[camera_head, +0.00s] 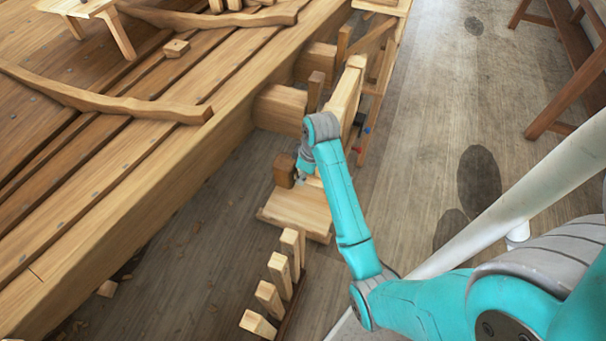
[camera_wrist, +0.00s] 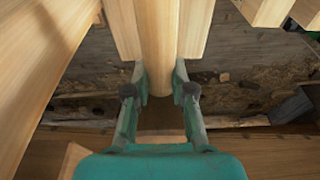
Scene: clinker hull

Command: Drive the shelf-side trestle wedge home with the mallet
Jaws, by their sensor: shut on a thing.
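My gripper (camera_head: 304,176) hangs low beside the hull in the head view, just above a pale board (camera_head: 298,212). In the wrist view my gripper (camera_wrist: 159,88) is shut on a round wooden handle (camera_wrist: 156,45), which looks like the mallet's. A darker brown block (camera_head: 284,170) beside my gripper may be the mallet head; its join to the handle is hidden. Two upright wedge-like pieces, a nearer one (camera_head: 315,91) and a farther one (camera_head: 343,44), stand by the timbers under the hull side. I cannot tell which is the shelf-side wedge.
The planked hull (camera_head: 130,215) fills the left. A row of several upright wooden pieces (camera_head: 279,272) stands in front of the board. A pale upright plank (camera_head: 346,92) rises just beyond my arm. A bench (camera_head: 575,75) stands at far right.

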